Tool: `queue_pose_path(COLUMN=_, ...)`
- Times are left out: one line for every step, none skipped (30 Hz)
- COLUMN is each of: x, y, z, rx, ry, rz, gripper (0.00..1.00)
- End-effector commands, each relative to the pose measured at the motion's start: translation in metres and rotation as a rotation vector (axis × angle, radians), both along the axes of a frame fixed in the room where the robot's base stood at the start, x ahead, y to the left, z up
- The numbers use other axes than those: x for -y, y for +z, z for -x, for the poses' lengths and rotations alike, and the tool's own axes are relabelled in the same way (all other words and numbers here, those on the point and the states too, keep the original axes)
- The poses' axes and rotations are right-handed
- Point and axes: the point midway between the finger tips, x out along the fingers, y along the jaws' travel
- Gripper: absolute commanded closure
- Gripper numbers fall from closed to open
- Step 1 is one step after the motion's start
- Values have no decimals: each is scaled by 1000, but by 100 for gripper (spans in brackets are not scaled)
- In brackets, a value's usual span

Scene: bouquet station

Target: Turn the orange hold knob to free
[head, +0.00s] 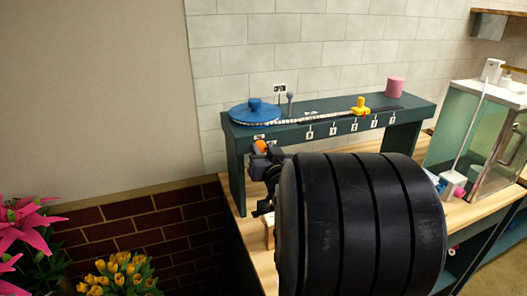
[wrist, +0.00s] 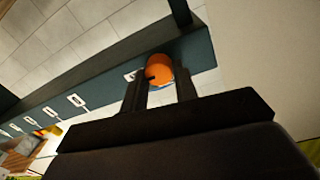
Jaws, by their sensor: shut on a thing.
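The orange hold knob (wrist: 158,69) sits on the front face of the dark green bench station (wrist: 103,82), between my gripper's fingertips in the wrist view. A dark mark shows on the knob's left side. My gripper (wrist: 160,84) is shut on the knob. In the head view the knob (head: 261,146) shows at the station's left end, under the blue disc, partly covered by my gripper (head: 262,156). Small white label plates lie beside the knob, and it hides part of one of them. Which label the knob points to cannot be told.
On the station's top are a blue disc with a handle (head: 254,110), a grey lever (head: 290,104), a yellow slider (head: 361,106) and a pink cylinder (head: 395,87). A glass tank (head: 465,130) stands at the right. Flowers (head: 122,272) are at the lower left. My arm hides much of the table.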

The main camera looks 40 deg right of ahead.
Motion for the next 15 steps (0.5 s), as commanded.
queue_pose_path(x=0, y=0, z=0, rx=0, ry=0, rz=0, gripper=82)
queue_pose_path(x=0, y=0, z=0, rx=0, ry=0, rz=0, gripper=85)
queue_pose_path(x=0, y=0, z=0, rx=0, ry=0, rz=0, gripper=88)
queue_pose_path(x=0, y=0, z=0, rx=0, ry=0, rz=0, gripper=90)
queue_pose_path(x=0, y=0, z=0, rx=0, ry=0, rz=0, gripper=93)
queue_pose_path(x=0, y=0, z=0, rx=0, ry=0, rz=0, gripper=95)
queue_pose_path(x=0, y=0, z=0, rx=0, ry=0, rz=0, gripper=95)
queue_pose_path(x=0, y=0, z=0, rx=0, ry=0, rz=1, gripper=95)
queue_pose_path(x=0, y=0, z=0, rx=-1, ry=0, rz=3, gripper=95)
queue_pose_path(x=0, y=-1, z=0, rx=-2, ry=0, rz=5, gripper=95)
queue_pose_path(x=0, y=-1, z=0, rx=-2, ry=0, rz=9, gripper=95)
queue_pose_path(x=0, y=-1, z=0, rx=-3, ry=0, rz=16, gripper=95)
queue_pose_path(x=0, y=-1, z=0, rx=-5, ry=0, rz=22, gripper=95)
queue_pose_path(x=0, y=-1, z=0, rx=-7, ry=0, rz=29, gripper=95)
queue_pose_path(x=0, y=-2, z=0, rx=-10, ry=-1, rz=42, gripper=95)
